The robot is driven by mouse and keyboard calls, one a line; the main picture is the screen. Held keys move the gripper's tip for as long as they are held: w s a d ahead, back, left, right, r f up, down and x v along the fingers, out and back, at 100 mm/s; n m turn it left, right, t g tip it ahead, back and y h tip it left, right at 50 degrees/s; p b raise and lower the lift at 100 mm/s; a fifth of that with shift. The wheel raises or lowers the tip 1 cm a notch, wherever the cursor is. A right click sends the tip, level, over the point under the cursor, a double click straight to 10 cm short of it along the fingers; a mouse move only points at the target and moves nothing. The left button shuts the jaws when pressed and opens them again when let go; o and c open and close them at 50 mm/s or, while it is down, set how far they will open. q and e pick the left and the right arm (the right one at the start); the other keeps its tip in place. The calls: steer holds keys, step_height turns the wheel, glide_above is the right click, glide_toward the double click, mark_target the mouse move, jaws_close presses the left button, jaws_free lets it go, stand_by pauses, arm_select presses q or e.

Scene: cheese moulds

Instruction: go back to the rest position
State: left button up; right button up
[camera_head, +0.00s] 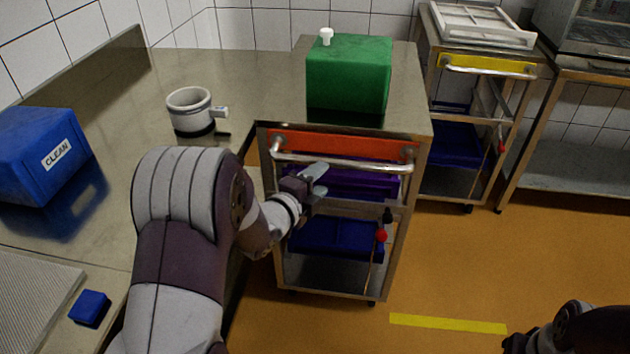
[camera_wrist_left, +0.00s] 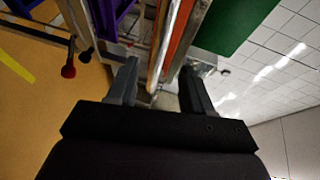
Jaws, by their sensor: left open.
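My left gripper (camera_head: 318,182) is open at the front of the near steel cart, just below the left part of its white handle bar (camera_head: 345,165). In the left wrist view, the open fingers (camera_wrist_left: 160,88) point toward the cart's front. The bar and the orange panel (camera_wrist_left: 181,38) run between the fingers in that picture, and I see nothing gripped. I cannot tell whether the fingers straddle the bar or touch it. Part of my right arm shows at the bottom right of the head view, its gripper out of sight.
A green box (camera_head: 348,75) stands on the near cart, with purple (camera_head: 375,184) and blue (camera_head: 335,236) trays below. On the steel counter are a white mould (camera_head: 188,108), a blue CLEAN box (camera_head: 30,150) and a small blue block (camera_head: 90,308). Another cart (camera_head: 487,68) stands behind. The orange floor (camera_head: 490,265) is clear.

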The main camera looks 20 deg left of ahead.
arm_select(q)
steer(key=shift+s+r, duration=0.1)
steer(key=shift+s, duration=0.45)
